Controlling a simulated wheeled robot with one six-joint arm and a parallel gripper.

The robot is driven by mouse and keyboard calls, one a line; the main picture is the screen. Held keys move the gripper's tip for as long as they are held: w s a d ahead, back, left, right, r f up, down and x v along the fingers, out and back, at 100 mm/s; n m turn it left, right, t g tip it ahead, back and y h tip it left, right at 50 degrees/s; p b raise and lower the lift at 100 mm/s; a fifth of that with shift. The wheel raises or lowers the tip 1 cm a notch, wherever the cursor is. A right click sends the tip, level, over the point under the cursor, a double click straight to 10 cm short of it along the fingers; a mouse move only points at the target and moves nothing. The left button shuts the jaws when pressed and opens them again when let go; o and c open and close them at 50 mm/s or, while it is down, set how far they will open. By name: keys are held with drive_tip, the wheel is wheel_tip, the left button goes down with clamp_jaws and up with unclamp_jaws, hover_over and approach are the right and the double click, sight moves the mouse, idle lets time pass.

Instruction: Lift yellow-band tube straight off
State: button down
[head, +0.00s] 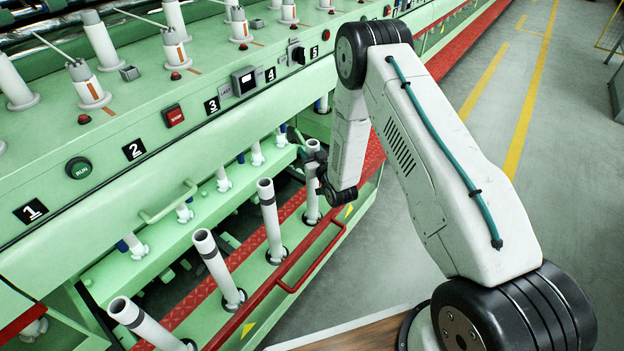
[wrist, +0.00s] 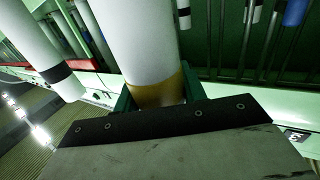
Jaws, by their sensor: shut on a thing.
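A white tube with a yellow band (wrist: 140,50) fills the middle of the wrist view. Its yellow band sits low, right at my gripper (wrist: 160,95), whose dark jaws show on both sides and are shut on the tube. In the head view my gripper (head: 318,168) is at the far tube of the front row, a white upright tube (head: 312,197) below panel numbers 4 and 5. The band is hidden there. I cannot tell whether the tube's foot is still on its holder.
Other white tubes stand in the front row, one close by (head: 270,218), one nearer (head: 217,262). A tube with a black band (wrist: 40,50) is left in the wrist view. A red rail (head: 290,270) runs along the front.

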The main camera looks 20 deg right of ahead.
wheel_tip(320, 180, up, 28)
idle(2.4)
drive_tip(key=shift+f, duration=0.1)
